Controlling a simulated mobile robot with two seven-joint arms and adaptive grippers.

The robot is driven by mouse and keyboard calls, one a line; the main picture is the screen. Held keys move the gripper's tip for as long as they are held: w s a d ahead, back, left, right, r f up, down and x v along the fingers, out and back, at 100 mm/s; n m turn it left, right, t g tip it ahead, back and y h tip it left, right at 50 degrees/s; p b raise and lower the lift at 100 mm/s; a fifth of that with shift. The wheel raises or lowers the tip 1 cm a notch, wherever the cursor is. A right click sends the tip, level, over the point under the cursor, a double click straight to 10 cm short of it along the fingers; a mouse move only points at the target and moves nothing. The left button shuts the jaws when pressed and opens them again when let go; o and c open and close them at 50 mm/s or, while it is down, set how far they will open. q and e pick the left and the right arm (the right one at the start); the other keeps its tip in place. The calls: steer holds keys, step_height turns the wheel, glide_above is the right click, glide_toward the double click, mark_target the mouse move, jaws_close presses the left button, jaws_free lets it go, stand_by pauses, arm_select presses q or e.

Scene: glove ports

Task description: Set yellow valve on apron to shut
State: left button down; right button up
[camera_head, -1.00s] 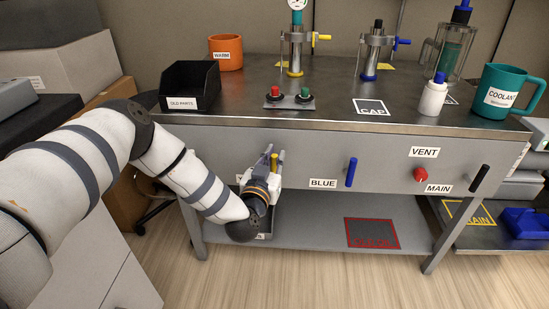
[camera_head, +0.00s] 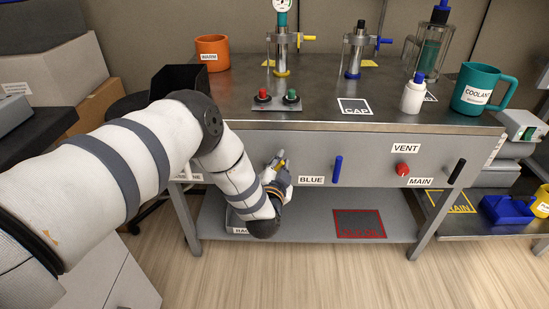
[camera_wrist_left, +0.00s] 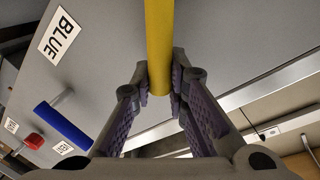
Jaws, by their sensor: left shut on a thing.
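The yellow valve handle (camera_head: 281,162) is on the grey apron (camera_head: 320,145) of the bench, left of the BLUE label. In the head view it leans with its upper end to the right. My left gripper (camera_head: 279,173) is shut on it and hides its lower part and its label. In the left wrist view the yellow handle (camera_wrist_left: 160,45) runs between the two fingertips (camera_wrist_left: 160,82), and is at a clear angle to the blue handle (camera_wrist_left: 66,125). My right gripper is not in view.
On the apron to the right are an upright blue handle (camera_head: 337,169), a red knob (camera_head: 403,169) and a black handle (camera_head: 457,171). The bench top carries a teal mug (camera_head: 478,88), a white bottle (camera_head: 413,95) and an orange mug (camera_head: 213,52). A lower shelf (camera_head: 310,215) lies under the gripper.

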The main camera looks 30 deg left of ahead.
arm_select(q)
steer(key=shift+w+d+f+m+g+y+b, duration=0.3)
steer(key=shift+f+m+b, duration=0.5)
steer(key=shift+m, duration=0.55)
steer(key=shift+w+d+f+m+g+y+b, duration=0.1)
steer(key=shift+d+f+m+g+y+b, duration=0.35)
steer(key=shift+f+m, duration=0.75)
steer(key=shift+w+d+f+m+g+y+b, duration=0.2)
steer(key=shift+f+m+b, duration=0.5)
steer(key=shift+m, duration=0.85)
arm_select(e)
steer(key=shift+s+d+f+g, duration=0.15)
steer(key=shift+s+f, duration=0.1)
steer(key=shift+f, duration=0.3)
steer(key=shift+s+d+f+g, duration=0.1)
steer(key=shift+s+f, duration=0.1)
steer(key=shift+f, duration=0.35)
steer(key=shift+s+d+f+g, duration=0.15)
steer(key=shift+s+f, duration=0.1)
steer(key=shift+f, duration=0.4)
arm_select(q)
steer(key=c, duration=1.5)
jaws_free()
steer(key=shift+c, duration=0.2)
